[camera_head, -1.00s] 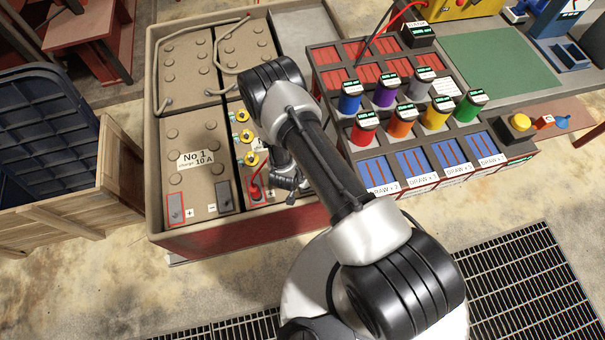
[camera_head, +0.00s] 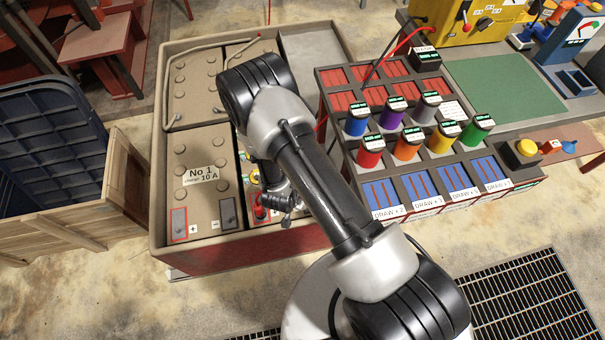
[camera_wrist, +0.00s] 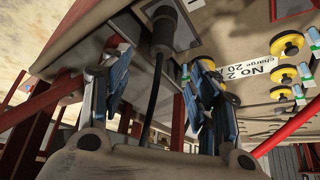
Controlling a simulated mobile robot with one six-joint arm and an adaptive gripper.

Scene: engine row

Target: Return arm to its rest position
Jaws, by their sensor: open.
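My arm (camera_head: 322,180) reaches over the open battery tray (camera_head: 205,262), with its elbow above the tray's middle. My gripper (camera_head: 287,205) hangs low over the right-hand battery near the tray's front rim, small and partly hidden by my arm in the head view. In the wrist view its fingers (camera_wrist: 160,72) are apart. A black plug (camera_wrist: 163,32) with a black cable stands on a battery terminal, seen between the fingers; I cannot tell whether they touch it. The "No 2" battery (camera_wrist: 235,68) with yellow caps lies beside the right finger.
A red connector (camera_head: 260,206) sits beside my gripper. The "No 1" battery (camera_head: 203,200) is to its left. A rack with coloured cylinders (camera_head: 405,148) stands close on the right of my arm. A wooden crate (camera_head: 70,220) is at left, a floor grate (camera_head: 525,300) lower right.

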